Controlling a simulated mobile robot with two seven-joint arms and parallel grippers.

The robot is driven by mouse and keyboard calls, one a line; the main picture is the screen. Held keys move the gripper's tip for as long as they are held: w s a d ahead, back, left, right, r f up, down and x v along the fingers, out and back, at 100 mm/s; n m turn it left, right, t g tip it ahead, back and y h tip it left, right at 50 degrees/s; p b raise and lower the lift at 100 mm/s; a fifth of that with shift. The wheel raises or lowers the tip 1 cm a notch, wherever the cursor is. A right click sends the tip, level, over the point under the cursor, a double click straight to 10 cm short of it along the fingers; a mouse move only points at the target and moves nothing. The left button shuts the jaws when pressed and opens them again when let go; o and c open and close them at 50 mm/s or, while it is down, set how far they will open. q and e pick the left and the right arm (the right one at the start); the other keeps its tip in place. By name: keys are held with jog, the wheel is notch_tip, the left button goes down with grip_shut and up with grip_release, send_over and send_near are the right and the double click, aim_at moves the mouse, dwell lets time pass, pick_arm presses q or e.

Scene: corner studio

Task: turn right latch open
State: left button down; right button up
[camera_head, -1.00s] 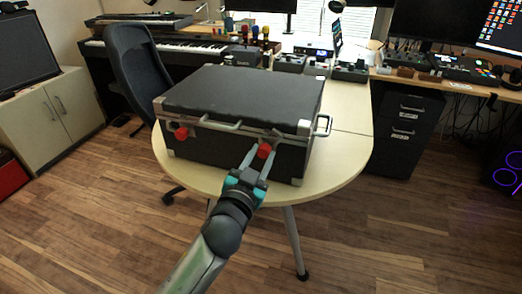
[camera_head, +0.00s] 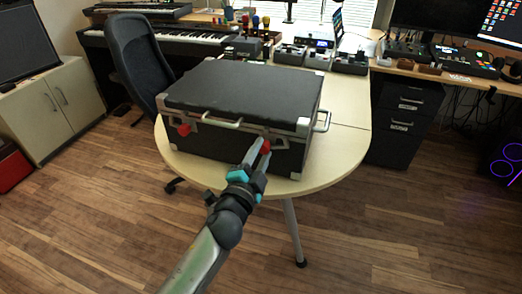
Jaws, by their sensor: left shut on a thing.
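A black case (camera_head: 240,92) with metal corners and edges stands closed on the table. The right latch (camera_head: 265,146), with a red knob, is on the right part of its front face. The left latch (camera_head: 184,130), also red, is on the left part. My left gripper (camera_head: 259,154) reaches up from below and is shut on the right latch. The fingers partly hide the knob, so its exact turn is hard to see. My right gripper is not in view.
The case rests on a pale rounded table (camera_head: 345,150), with bare top to its right and a narrow strip in front. A dark office chair (camera_head: 138,55) stands close behind at the left. A black drawer cabinet (camera_head: 405,120) is at the right.

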pick_arm(q)
jog(key=shift+m, duration=0.3)
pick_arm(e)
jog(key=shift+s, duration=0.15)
pick_arm(q)
jog(key=c, duration=0.5)
grip_release()
jog(key=shift+s+a, duration=0.15)
jog(key=shift+s, duration=0.35)
jog(key=shift+p+v, duration=0.7)
jog(key=shift+v, duration=6.4)
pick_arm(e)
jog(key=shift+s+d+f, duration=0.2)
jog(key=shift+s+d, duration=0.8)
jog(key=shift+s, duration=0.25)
